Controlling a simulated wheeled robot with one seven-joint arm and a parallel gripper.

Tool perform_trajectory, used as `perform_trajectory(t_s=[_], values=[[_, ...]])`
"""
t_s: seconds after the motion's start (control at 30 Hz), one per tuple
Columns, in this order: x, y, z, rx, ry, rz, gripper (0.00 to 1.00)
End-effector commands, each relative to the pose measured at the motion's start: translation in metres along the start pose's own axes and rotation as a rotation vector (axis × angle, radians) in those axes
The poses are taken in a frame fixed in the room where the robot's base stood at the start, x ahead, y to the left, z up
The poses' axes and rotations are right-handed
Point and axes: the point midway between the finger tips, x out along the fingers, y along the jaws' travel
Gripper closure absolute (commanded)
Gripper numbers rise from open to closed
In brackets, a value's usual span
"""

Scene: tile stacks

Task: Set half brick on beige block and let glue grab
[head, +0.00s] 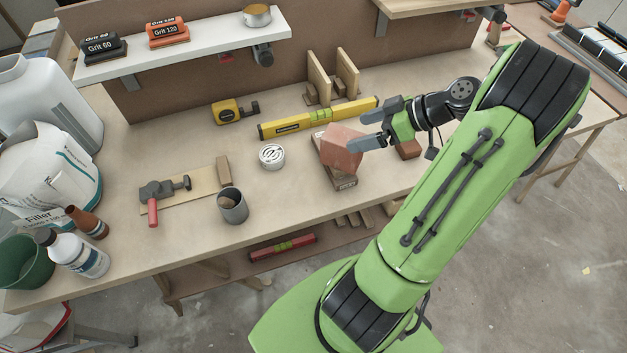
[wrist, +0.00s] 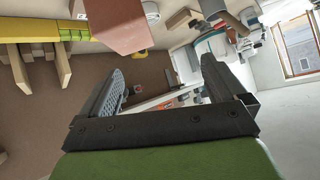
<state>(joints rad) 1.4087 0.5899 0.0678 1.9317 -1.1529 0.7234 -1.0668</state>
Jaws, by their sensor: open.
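The reddish half brick (head: 341,150) rests on the beige block (head: 345,184), turned at an angle to it. The brick covers most of the block; only the block's near end and a strip at its left show. My gripper (head: 357,132) is open and empty at the brick's upper right. Its lower finger overlaps the brick's right edge in the head view; I cannot tell whether they touch. In the wrist view the open fingers (wrist: 163,78) have nothing between them, and the reddish brick (wrist: 118,25) is beyond them at the top.
A yellow level (head: 318,118) lies behind the brick, with upright wooden pieces (head: 333,77) behind it. A round tin (head: 271,156) and a grey cup (head: 232,205) stand to the left. Another reddish brick (head: 408,150) lies right, partly behind my arm.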

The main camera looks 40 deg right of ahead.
Motion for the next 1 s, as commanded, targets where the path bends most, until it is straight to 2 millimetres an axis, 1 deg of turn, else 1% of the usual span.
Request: perform_trajectory(t_s=[0.03, 0.07, 0.1, 0.17, 0.2, 0.23, 0.27, 0.3, 0.37, 0.4, 0.5, 0.6, 0.7, 1.0], values=[[0.017, -0.020, -0.026, 0.006, -0.102, -0.024, 0.02], [0.026, -0.031, -0.036, 0.026, -0.164, -0.025, 0.02], [0.036, -0.049, -0.050, 0.047, -0.241, -0.017, 0.02], [0.048, -0.080, -0.068, 0.076, -0.349, 0.015, 0.02], [0.052, -0.102, -0.078, 0.092, -0.409, 0.051, 0.02], [0.054, -0.119, -0.084, 0.105, -0.447, 0.084, 0.02], [0.055, -0.136, -0.089, 0.117, -0.478, 0.120, 0.02], [0.053, -0.159, -0.093, 0.132, -0.505, 0.173, 0.02], [0.047, -0.192, -0.096, 0.159, -0.520, 0.257, 0.02], [0.040, -0.211, -0.094, 0.178, -0.512, 0.310, 0.02], [0.021, -0.245, -0.084, 0.241, -0.456, 0.412, 0.02], [0.006, -0.261, -0.072, 0.300, -0.396, 0.463, 0.02], [-0.001, -0.265, -0.067, 0.334, -0.365, 0.482, 0.02], [-0.002, -0.264, -0.066, 0.341, -0.362, 0.486, 0.02]])
